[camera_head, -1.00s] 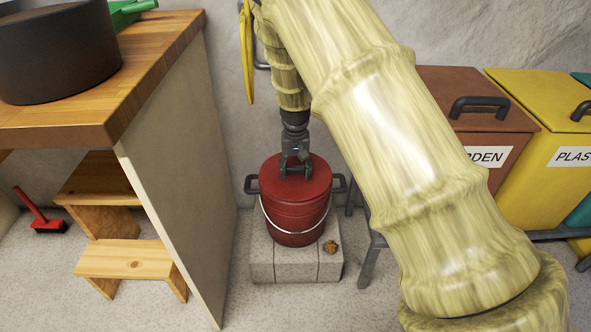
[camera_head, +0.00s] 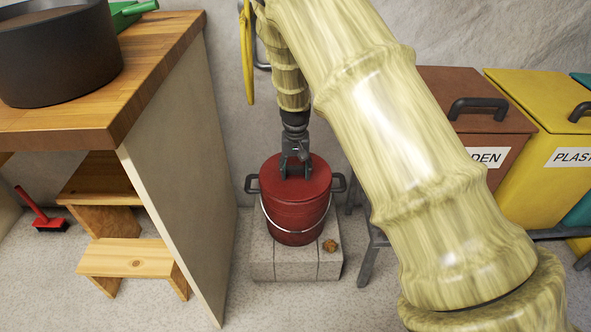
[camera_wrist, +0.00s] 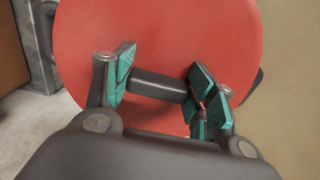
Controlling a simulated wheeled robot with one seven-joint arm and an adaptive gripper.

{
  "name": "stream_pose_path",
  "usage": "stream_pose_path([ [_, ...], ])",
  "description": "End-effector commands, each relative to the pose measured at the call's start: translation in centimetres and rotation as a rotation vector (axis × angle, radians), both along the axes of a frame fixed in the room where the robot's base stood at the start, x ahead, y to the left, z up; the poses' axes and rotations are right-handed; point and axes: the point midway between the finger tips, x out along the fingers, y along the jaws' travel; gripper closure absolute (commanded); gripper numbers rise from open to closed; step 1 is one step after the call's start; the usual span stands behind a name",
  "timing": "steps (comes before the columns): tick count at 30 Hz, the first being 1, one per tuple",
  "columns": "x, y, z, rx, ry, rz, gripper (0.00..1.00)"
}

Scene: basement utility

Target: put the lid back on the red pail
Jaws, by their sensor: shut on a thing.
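The red pail (camera_head: 295,222) stands upright on a pale stone block (camera_head: 262,258), with dark side handles and a wire bail around its front. The round red lid (camera_head: 318,180) lies over the pail's mouth and looks about level. I cannot tell whether it is fully seated. My gripper (camera_head: 297,173) points down at the lid's middle. In the wrist view, the teal-padded fingers (camera_wrist: 163,86) are shut on the lid's dark bar handle (camera_wrist: 158,85), one at each end. The lid (camera_wrist: 190,40) fills much of that view and hides the pail.
A wooden counter (camera_head: 160,75) with a dark pot (camera_head: 60,55) stands at left, above a wooden step stool (camera_head: 130,257). Brown (camera_head: 470,85) and yellow (camera_head: 530,95) bins stand at right. A small brown lump (camera_head: 331,246) lies on the block before the pail.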

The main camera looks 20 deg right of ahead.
Motion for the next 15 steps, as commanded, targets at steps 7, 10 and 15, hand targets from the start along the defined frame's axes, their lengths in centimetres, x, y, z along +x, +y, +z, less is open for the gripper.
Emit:
stream_pose_path([
  [7, 0.01, 0.01, 0.03, 0.000, 0.000, 0.000, 0.22],
  [10, 0.01, 0.00, 0.03, 0.000, 0.000, 0.000, 0.19],
  [15, 0.01, 0.01, 0.03, 0.000, 0.000, 0.000, 0.19],
])
